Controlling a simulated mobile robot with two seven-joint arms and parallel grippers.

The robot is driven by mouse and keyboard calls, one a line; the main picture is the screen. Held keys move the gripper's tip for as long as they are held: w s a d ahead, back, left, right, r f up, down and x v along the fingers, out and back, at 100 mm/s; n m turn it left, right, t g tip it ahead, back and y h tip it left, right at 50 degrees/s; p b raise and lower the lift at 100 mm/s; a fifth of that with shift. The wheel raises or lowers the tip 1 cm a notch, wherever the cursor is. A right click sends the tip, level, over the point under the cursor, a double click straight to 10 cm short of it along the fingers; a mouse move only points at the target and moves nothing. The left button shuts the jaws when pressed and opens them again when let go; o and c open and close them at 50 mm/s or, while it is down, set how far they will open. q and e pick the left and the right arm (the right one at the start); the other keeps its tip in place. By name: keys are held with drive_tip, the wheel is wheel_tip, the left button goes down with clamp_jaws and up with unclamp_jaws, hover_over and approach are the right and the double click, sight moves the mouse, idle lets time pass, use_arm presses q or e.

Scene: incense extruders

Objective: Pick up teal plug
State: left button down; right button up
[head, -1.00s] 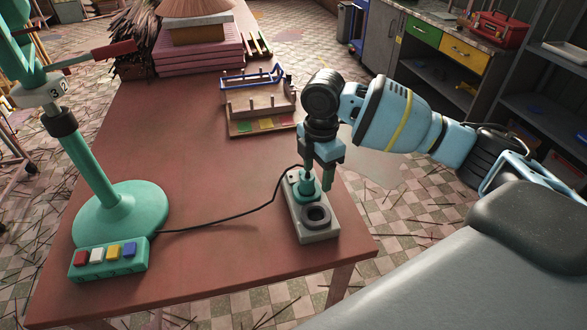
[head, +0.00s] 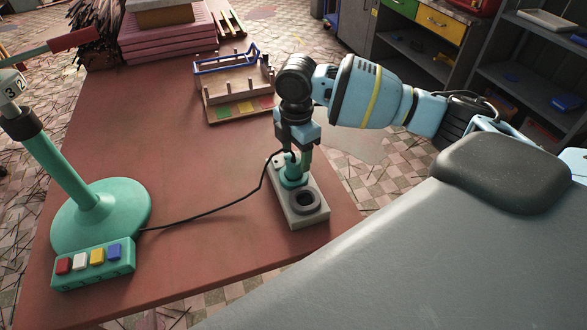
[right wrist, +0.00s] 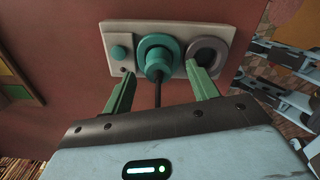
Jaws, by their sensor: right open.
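The teal plug (head: 291,178) stands upright in the far socket of a pale grey socket block (head: 312,222) on the table. Its black cable runs left across the table. In the right wrist view the plug (right wrist: 158,58) is round, with a wider teal collar, between a small teal button and a dark empty socket. My right gripper (head: 298,163) points down over the plug, open. In the right wrist view its green fingers (right wrist: 160,74) are spread on either side of the plug, with visible gaps. The gripper partly hides the plug in the head view. My left gripper is out of view.
The dark ring socket (head: 306,201) is just nearer than the plug. A teal stand (head: 100,215) and a box with coloured buttons (head: 92,264) are at the left. A wooden rack (head: 238,90) stands behind. The middle of the table is clear.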

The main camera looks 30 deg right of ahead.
sight(295, 160)
wheel_tip(295, 160, down, 4)
drive_tip(key=shift+w+f, duration=0.15)
drive_tip(key=shift+c, duration=1.2)
drive_tip(key=c, duration=0.8)
drive_tip(key=shift+c, duration=0.2)
